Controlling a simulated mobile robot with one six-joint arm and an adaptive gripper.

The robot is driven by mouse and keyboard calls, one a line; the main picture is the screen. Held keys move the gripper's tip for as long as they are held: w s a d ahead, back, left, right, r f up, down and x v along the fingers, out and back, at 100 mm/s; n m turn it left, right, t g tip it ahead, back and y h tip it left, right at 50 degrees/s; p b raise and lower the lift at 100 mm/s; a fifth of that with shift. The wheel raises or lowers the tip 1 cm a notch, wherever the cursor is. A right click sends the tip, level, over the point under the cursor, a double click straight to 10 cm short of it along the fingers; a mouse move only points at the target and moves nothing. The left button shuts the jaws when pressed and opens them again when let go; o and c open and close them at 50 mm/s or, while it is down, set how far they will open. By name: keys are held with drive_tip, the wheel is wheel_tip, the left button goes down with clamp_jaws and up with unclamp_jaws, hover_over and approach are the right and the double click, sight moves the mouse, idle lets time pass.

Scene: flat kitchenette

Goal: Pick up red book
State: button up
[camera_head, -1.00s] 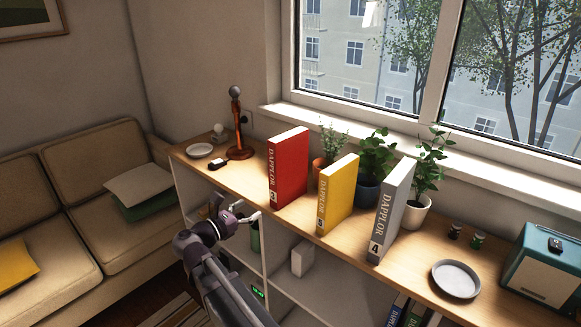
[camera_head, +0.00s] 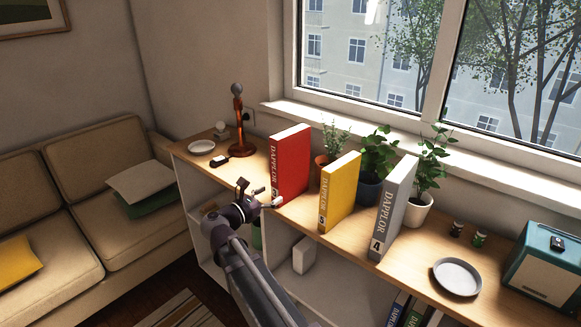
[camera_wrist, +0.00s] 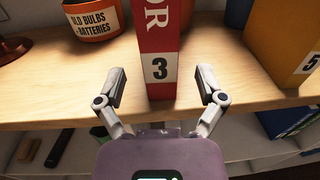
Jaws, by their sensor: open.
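The red book (camera_head: 290,163) stands upright on the wooden shelf top, its spine with white lettering facing me. In the wrist view the lower spine of the red book (camera_wrist: 160,45) shows a white label with a 3. My gripper (camera_head: 262,193) is at the front edge of the shelf by the book's lower spine. In the wrist view my gripper (camera_wrist: 160,88) is open, with one finger on each side of the spine's base. I see gaps between the fingers and the book, and nothing is held.
A yellow book (camera_head: 340,192) and a grey book (camera_head: 394,208) stand to the right. Potted plants (camera_head: 376,165) are behind them. A lamp (camera_head: 239,120) and a white plate (camera_head: 201,147) are at the left. An orange container (camera_wrist: 95,18) sits left of the red book.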

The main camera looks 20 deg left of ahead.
sight(286, 185)
drive_tip(key=shift+w+d, duration=0.3)
drive_tip(key=shift+w, duration=0.3)
drive_tip(key=shift+x, duration=2.6)
drive_tip(key=shift+r, duration=0.1)
clamp_jaws()
